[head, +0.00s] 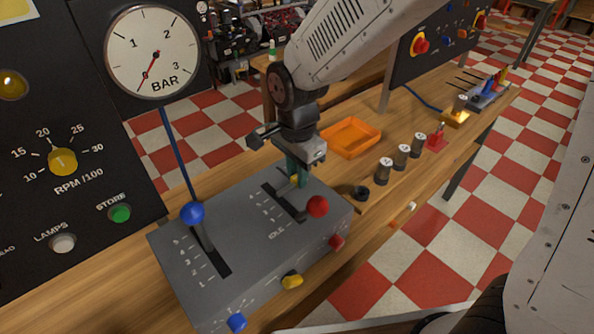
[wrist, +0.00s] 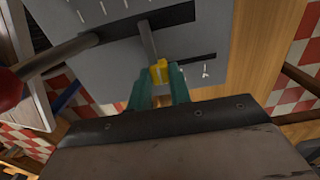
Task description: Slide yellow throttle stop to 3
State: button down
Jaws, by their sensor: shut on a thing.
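The yellow throttle stop (wrist: 159,71) is between the green fingertips of my gripper (wrist: 158,84) in the wrist view, and the gripper is shut on it. In the head view my gripper (head: 298,175) reaches down to the right-hand slot of the grey lever box (head: 205,250), and only a small yellow bit of the stop shows beside the fingers. The red-knobbed lever (head: 318,206) stands near the IDLE end of that slot. The scale marks beside the slot are too small to read the stop's number, and the fingers partly hide the slot.
The blue-knobbed lever (head: 193,213) stands in the left slot. An orange tray (head: 351,137) and several dark cylinders (head: 384,170) stand on the bench behind and right.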

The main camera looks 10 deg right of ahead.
jog(key=shift+w+a, duration=0.4)
jog(key=shift+w, duration=0.2)
jog(key=shift+w+a, duration=0.4)
jog(key=shift+w, duration=0.2)
jog(key=shift+s, duration=0.1)
jog(key=c, duration=1.3)
grip_release()
jog(key=shift+r, duration=0.1)
notch_tip(320, 180, up, 8)
jog(key=shift+f, duration=0.15)
